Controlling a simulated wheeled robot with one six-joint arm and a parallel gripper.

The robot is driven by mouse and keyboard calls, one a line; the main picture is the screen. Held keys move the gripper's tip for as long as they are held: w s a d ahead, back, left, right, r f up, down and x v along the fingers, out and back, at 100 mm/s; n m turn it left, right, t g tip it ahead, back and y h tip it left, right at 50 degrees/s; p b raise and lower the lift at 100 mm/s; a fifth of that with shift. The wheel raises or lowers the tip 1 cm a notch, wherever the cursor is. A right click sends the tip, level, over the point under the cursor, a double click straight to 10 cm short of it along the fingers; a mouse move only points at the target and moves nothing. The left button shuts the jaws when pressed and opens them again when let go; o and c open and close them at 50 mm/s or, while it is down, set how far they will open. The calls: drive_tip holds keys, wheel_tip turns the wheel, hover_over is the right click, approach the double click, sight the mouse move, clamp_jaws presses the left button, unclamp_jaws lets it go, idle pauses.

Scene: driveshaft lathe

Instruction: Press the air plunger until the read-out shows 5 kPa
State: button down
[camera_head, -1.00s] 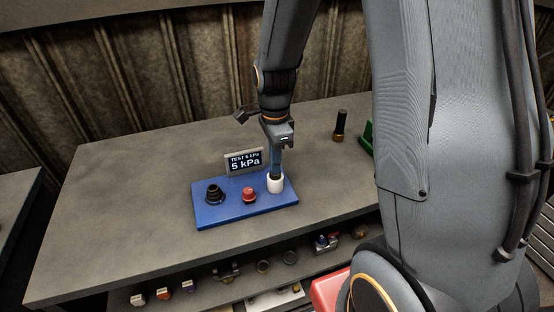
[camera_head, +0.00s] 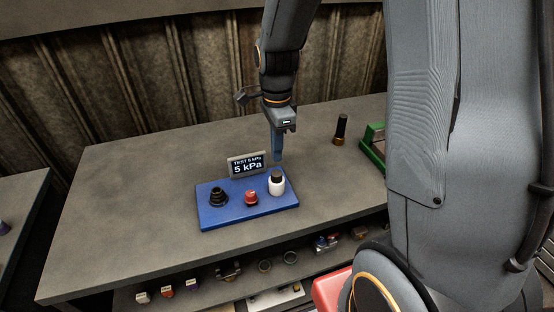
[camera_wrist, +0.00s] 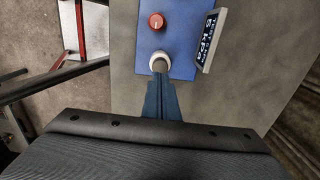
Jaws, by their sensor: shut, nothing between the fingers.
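A blue board (camera_head: 232,217) lies on the bench. It carries a black stepped part (camera_head: 218,197), a red knob (camera_head: 251,197) and a white cylinder with a black top, the air plunger (camera_head: 277,184). The read-out (camera_head: 247,165) at the board's back edge shows "TEST 5 kPa" and "5 kPa". My gripper (camera_head: 278,158) is shut and empty, pointing down just above the plunger, apart from it. In the wrist view the plunger (camera_wrist: 159,62) shows just beyond my fingertips, beside the red knob (camera_wrist: 155,22) and the read-out (camera_wrist: 209,40).
The grey bench top (camera_head: 130,200) is clear to the left. A black and brass cylinder (camera_head: 341,130) stands at the back right, near a green tray (camera_head: 373,150). Several small parts lie on the shelf below (camera_head: 215,290).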

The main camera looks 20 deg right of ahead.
wheel_tip(320, 180, up, 7)
drive_tip(key=b, duration=0.1)
drive_tip(key=shift+r+b, duration=0.2)
drive_tip(key=shift+b, duration=0.15)
idle(0.6)
drive_tip(key=s+f+n+t+b, duration=0.1)
drive_tip(key=s+f+n+b, duration=0.3)
drive_tip(key=s+f+n, duration=0.5)
wheel_tip(320, 180, down, 2)
drive_tip(key=n, duration=0.9)
drive_tip(key=shift+s+d+f, duration=0.15)
drive_tip(key=shift+s+d, duration=0.05)
drive_tip(key=shift+s, duration=0.1)
